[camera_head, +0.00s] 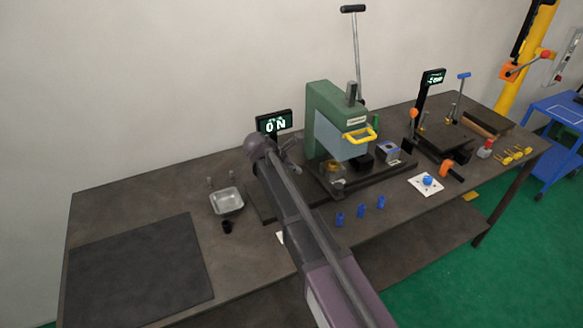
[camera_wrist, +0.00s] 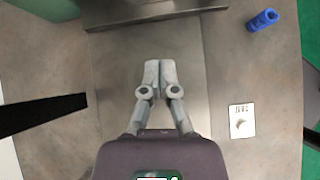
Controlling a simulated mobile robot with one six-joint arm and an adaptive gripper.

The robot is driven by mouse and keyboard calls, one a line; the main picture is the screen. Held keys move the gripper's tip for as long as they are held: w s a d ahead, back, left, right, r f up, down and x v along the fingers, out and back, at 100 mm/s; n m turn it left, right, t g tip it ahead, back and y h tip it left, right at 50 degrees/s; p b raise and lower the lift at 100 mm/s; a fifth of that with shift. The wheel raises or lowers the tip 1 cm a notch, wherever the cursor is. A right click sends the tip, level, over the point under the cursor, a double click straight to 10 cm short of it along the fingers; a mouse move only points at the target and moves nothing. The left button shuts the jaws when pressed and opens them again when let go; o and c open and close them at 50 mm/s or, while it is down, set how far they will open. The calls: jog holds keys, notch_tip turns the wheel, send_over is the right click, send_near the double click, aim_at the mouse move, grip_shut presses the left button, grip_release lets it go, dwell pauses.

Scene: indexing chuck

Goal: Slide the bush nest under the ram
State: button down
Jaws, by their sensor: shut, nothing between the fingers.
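The green press (camera_head: 325,105) stands on a dark base plate at the back middle of the bench, with a pale guard (camera_head: 335,137) and a yellow handle (camera_head: 361,135) on its front. The ram itself is hidden behind the guard. A small grey block with a blue top (camera_head: 388,152), which looks like the bush nest, sits on the right part of the base, beside a black block (camera_head: 363,161). My gripper (camera_head: 292,150) is left of the press, partly hidden by my arm. In the wrist view my gripper (camera_wrist: 160,72) is shut and empty above the bench.
A metal tray (camera_head: 227,200) and lit display (camera_head: 275,124) are left. The dark mat (camera_head: 140,265) is clear.

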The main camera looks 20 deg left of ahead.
aim_at(336, 191)
jog(key=d+m, duration=0.1)
jog(key=d, duration=0.2)
jog(key=s+d+f+m+g, duration=0.1)
jog(key=d+m, duration=0.1)
jog(key=d, duration=0.2)
jog(key=s+d+m+g, duration=0.1)
jog(key=d+m, duration=0.1)
jog(key=d, duration=0.2)
jog(key=shift+d+f+y, duration=0.2)
jog(key=shift+f+y, duration=0.2)
jog(key=s+d+f+m+g+y, duration=0.1)
jog(key=s+d+m+y, duration=0.1)
jog(key=s+d+m, duration=0.3)
jog(key=s+d+f+m+g+y, duration=0.1)
jog(key=s+d+m, duration=0.5)
jog(key=d, duration=0.6)
jog(key=s+d+f+m+g+y, duration=0.1)
jog(key=s+d+m+y, duration=0.1)
jog(key=s+d+m, duration=0.3)
jog(key=shift+s+d+m+g+y, duration=0.3)
jog(key=shift+d+m+y, duration=0.1)
jog(key=shift+d+m, duration=1.7)
jog(key=c, duration=1.4)
grip_release()
jog(key=shift+w+f, duration=0.1)
jog(key=c, duration=0.7)
grip_release()
jog(key=shift+o, duration=0.5)
